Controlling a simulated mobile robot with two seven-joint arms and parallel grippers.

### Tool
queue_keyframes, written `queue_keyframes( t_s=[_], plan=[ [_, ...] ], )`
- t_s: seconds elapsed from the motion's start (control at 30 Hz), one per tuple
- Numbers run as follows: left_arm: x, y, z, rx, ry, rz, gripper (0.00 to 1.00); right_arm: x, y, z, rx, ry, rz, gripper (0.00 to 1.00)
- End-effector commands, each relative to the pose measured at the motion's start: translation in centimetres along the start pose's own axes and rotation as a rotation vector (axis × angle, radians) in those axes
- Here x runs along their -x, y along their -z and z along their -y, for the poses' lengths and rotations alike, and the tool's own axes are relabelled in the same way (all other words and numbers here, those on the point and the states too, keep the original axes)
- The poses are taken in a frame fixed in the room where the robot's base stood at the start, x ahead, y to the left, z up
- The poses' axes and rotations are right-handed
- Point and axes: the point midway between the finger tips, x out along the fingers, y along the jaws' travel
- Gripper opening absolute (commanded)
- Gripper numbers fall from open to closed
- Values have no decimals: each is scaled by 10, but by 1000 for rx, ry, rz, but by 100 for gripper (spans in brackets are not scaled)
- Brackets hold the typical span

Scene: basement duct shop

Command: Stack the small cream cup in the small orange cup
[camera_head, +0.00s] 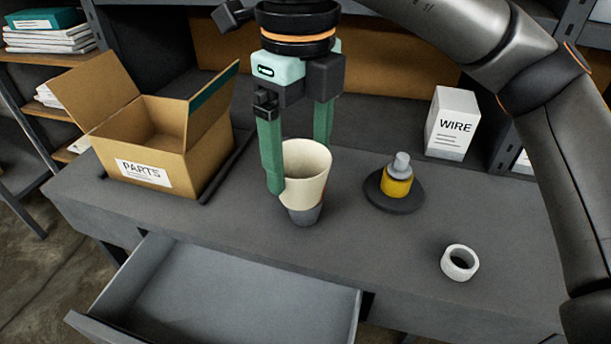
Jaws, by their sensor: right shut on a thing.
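The cream cup (313,186) is upright, with a grey lower part, near the middle of the workbench. My right gripper (298,168) comes down from above and is shut on it, one green finger at its near left side and the other partly hidden behind it. I cannot tell whether the cup's base touches the bench. I see no cup that is clearly orange. My left gripper is not in view.
An open PARTS box (190,158) stands at the left. A yellow and grey object (397,182) on a dark disc (394,205), a white ring (460,263) and a WIRE box (452,125) are at the right. An open drawer (235,290) juts out in front.

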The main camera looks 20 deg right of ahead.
Motion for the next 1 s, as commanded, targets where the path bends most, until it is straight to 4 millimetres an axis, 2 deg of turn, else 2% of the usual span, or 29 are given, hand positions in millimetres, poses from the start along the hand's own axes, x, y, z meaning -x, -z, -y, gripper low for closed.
queue_keyframes(
  t_s=[0.2,0.4,0.77,0.9,1.0],
  plan=[
    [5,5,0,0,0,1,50,-24,-33,45,-6,-5,-5,33],
    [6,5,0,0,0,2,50,-60,-51,70,-3,-2,-3,33],
    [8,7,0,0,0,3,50,-86,-64,87,-3,-1,-2,33],
    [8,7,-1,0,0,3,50,-109,-64,87,-1,0,-3,33],
    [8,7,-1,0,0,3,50,-116,-64,87,0,-1,-1,33]
  ],
)
